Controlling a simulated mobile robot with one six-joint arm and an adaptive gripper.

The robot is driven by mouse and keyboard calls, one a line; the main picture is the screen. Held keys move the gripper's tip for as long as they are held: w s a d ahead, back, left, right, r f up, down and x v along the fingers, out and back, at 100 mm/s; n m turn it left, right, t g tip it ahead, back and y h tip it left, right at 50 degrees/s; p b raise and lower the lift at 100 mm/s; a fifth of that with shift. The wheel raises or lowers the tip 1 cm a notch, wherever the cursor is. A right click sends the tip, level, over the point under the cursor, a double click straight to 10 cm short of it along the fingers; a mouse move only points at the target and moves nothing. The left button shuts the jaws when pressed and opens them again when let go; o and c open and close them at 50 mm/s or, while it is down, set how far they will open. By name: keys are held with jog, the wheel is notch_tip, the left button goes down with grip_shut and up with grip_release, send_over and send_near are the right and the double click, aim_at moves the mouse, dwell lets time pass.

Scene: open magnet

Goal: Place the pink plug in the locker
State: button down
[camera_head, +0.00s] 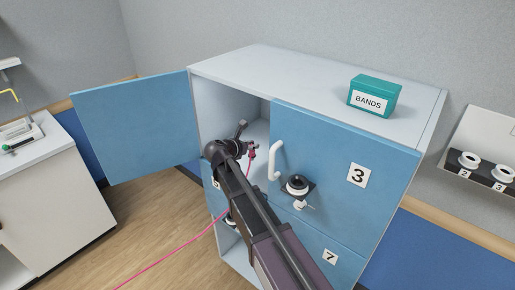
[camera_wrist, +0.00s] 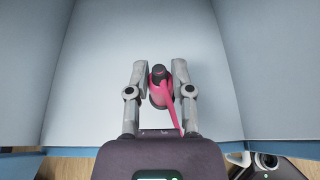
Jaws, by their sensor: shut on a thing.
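The pink plug (camera_wrist: 158,92) is between the two fingers of my gripper (camera_wrist: 159,76) in the wrist view. It has a dark tip and a pink cord that runs back toward my wrist. My gripper is shut on it, inside the open compartment of the blue-doored locker (camera_head: 315,62). In the head view, my gripper (camera_head: 244,135) and the pink plug (camera_head: 251,151) show at the opening, over the pale compartment floor. The left door (camera_head: 135,125) stands wide open. Whether the plug touches the floor I cannot tell.
Door 3 (camera_head: 335,150), right of the opening, is shut, with a white handle (camera_head: 277,160) and a dark round lock (camera_head: 297,185) close to my arm. A teal BANDS box (camera_head: 374,95) sits on top. The pink cord (camera_head: 170,252) trails over the wooden floor. A white cabinet stands left.

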jog(key=shift+s+a+r, duration=0.15)
jog(key=shift+a, duration=0.05)
jog(key=shift+w+a, duration=0.15)
jog(key=shift+w, duration=0.15)
jog(key=w+a+f+b, duration=0.1)
jog(key=w+a, duration=0.3)
jog(key=w, duration=0.9)
jog(key=shift+w+a+f, duration=0.15)
jog(key=shift+w+f, duration=0.1)
jog(key=shift+w+a+f+b, duration=0.1)
jog(key=shift+w+f+b, duration=0.1)
jog(key=shift+f+b, duration=0.45)
jog(key=shift+w+a+f+b, duration=0.1)
jog(key=shift+w+f+b, duration=0.15)
jog(key=shift+f+b, duration=0.4)
jog(key=shift+w+f+b, duration=0.2)
jog(key=shift+f+b, duration=0.35)
jog(key=shift+b, duration=0.15)
jog(key=shift+f, duration=0.1)
